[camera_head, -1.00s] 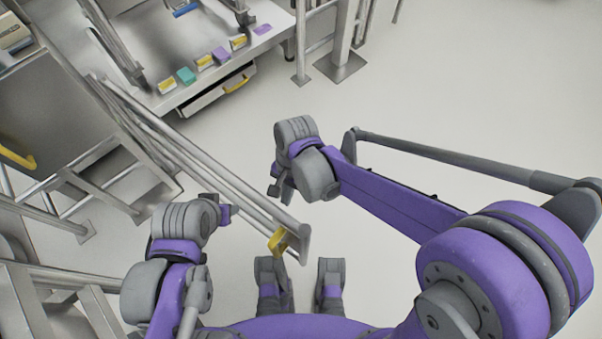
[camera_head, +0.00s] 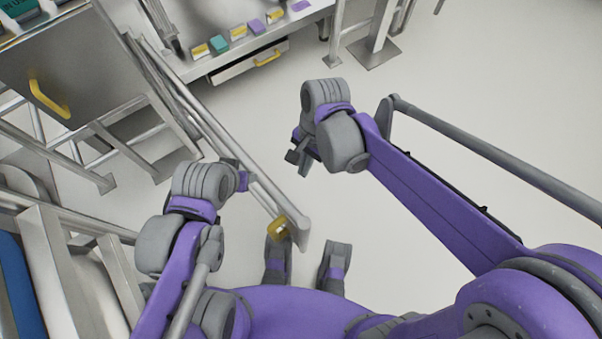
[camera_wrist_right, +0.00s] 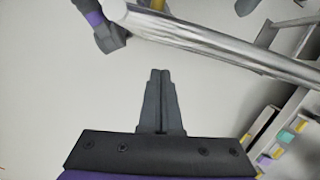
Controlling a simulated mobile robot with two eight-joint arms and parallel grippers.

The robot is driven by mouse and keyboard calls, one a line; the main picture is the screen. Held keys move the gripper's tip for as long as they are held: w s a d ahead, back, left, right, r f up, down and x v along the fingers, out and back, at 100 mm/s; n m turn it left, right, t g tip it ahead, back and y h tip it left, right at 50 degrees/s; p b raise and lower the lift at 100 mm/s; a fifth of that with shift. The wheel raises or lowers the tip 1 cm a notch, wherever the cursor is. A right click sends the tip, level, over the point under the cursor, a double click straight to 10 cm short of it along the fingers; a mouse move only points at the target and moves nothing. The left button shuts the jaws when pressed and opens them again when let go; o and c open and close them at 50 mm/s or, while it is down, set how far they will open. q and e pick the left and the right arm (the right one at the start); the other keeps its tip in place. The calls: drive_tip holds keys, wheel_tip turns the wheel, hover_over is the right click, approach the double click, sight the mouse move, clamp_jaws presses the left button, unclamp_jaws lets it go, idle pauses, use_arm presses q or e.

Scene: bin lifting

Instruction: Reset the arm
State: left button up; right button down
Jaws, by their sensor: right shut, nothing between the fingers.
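My right arm reaches in from the right in the head view, bent at the wrist, with its gripper (camera_head: 302,160) hanging over open floor. In the right wrist view the right gripper (camera_wrist_right: 160,75) shows its two dark fingers pressed together with nothing between them. My left arm comes up from the lower left. Its wrist is beside a metal rail, and its fingers are hidden behind the wrist, so I cannot see whether they are open.
The metal rail (camera_head: 215,130) with a yellow end piece (camera_head: 278,228) runs diagonally close to both wrists. A cabinet with a yellow handle (camera_head: 48,98) is at upper left. A shelf (camera_head: 240,60) holds several small coloured boxes. Floor to the right of the rail is clear.

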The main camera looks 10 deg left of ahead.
drive_tip(key=v, duration=0.4)
drive_tip(key=s+d+r+n+t+p, duration=0.1)
drive_tip(key=d+r+n+t+p, duration=0.1)
drive_tip(key=d, duration=0.5)
drive_tip(key=s+d+r+n+t+h+p, duration=0.1)
drive_tip(key=d+r+n+t+p, duration=0.1)
drive_tip(key=d, duration=0.5)
drive_tip(key=s+d+r+n+t+p, duration=0.1)
drive_tip(key=d+r+n+t+p, duration=0.1)
drive_tip(key=d+r+p, duration=0.4)
drive_tip(key=shift+s+d+t+p, duration=0.35)
drive_tip(key=shift+d+t, duration=0.2)
drive_tip(key=shift+t, duration=0.35)
